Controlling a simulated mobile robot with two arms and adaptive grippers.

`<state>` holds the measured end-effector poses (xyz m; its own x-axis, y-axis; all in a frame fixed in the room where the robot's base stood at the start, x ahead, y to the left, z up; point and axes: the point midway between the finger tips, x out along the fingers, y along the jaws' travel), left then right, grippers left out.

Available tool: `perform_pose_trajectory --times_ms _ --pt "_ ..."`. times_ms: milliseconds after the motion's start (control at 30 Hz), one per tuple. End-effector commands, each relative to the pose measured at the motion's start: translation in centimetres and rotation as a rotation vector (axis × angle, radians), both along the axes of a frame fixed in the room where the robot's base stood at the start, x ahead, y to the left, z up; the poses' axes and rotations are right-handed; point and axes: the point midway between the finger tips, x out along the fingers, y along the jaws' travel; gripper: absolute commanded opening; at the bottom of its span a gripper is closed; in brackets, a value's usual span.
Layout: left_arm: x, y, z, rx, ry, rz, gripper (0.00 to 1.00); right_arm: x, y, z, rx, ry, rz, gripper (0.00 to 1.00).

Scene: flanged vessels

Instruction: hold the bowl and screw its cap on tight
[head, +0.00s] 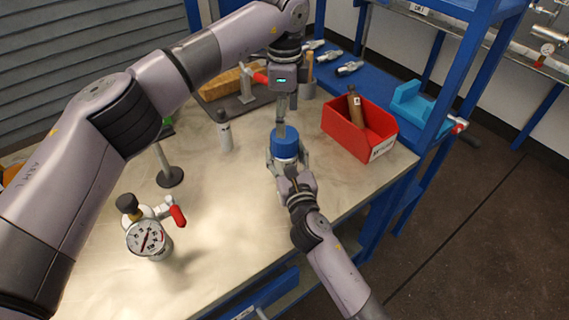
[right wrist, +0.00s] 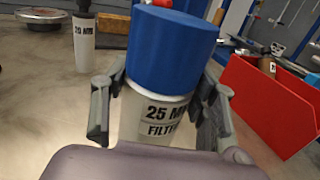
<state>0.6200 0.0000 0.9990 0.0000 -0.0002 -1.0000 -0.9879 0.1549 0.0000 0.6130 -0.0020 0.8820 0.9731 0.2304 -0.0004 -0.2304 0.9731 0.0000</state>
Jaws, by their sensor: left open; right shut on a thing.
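My right gripper (head: 287,167) is shut around the bowl below the cap, with one finger on each side in the right wrist view (right wrist: 158,108). My left gripper (head: 283,122) points down from above, open, its fingertips at the cap's top. I cannot tell whether they touch it.
A white bottle (head: 224,131) stands to the left behind. A pressure gauge with a red-handled valve (head: 147,238) stands at front left. A thin stand (head: 169,175) is near it. The table's front middle is bare.

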Motion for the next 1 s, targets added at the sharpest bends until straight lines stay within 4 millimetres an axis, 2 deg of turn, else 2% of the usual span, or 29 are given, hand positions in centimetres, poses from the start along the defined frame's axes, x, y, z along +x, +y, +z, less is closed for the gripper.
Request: perform_pose_trajectory --times_ms 167,400,600,1000 --pt "0.0 0.1 -1.6 0.001 0.003 0.0 0.73 0.0 0.0 -0.1 0.0 0.001 0.0 0.0" --pt "-0.1 0.1 -5.4 0.002 0.004 -0.001 0.73 0.0 0.0 0.0 0.0 0.001 0.0 0.0" --pt "0.0 0.1 -7.5 0.001 0.002 0.0 0.73 0.0 0.0 0.0 0.0 0.001 0.0 0.0" --pt "0.0 0.0 -8.0 0.0 0.0 -0.001 0.73 0.0 0.0 -0.1 0.0 0.001 0.0 0.0"
